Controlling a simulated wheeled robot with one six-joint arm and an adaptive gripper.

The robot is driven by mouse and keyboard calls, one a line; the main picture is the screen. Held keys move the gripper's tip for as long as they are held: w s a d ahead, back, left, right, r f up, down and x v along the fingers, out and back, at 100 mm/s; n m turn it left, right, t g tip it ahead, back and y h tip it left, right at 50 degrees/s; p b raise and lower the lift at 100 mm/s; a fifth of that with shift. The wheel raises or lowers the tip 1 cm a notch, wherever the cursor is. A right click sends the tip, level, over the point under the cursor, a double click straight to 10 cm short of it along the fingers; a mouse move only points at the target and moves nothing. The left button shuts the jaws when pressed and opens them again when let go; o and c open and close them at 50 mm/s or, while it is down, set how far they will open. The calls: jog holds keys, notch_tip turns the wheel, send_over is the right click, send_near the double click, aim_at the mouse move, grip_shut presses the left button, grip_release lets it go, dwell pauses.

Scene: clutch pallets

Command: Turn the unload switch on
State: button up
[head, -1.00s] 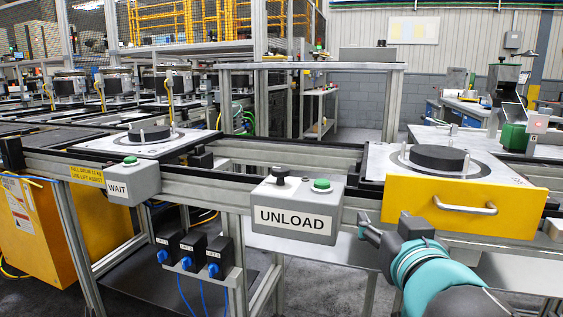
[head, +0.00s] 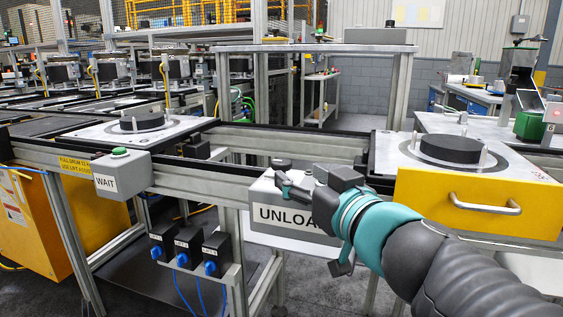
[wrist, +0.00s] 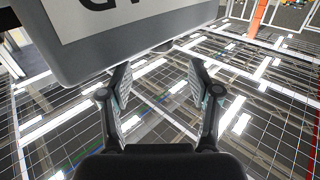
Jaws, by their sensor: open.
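The grey UNLOAD box (head: 262,232) is fixed to the front rail of the line. Its black switch knob (head: 281,164) shows on top at the left. The green button beside it is hidden behind my gripper. My gripper (head: 289,187) is in front of the box's upper part, its fingers pointing left, just below and right of the knob. I cannot tell whether a finger touches the box. In the wrist view the fingers (wrist: 159,78) are spread and empty, with the box (wrist: 110,45) above them, its lettering upside down.
A WAIT box (head: 122,172) with a green button is on the rail to the left. A yellow drawer front (head: 425,195) with a handle stands right of my arm. Black blue-plugged boxes (head: 188,248) hang below. Round black parts sit on metal pallets.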

aim_at(286, 167)
jog(key=b+x, duration=0.1)
jog(key=x, duration=0.6)
jog(key=shift+f, duration=0.1)
jog(key=shift+w+a, duration=0.25)
jog(key=shift+w, duration=0.2)
jog(key=c, duration=1.1)
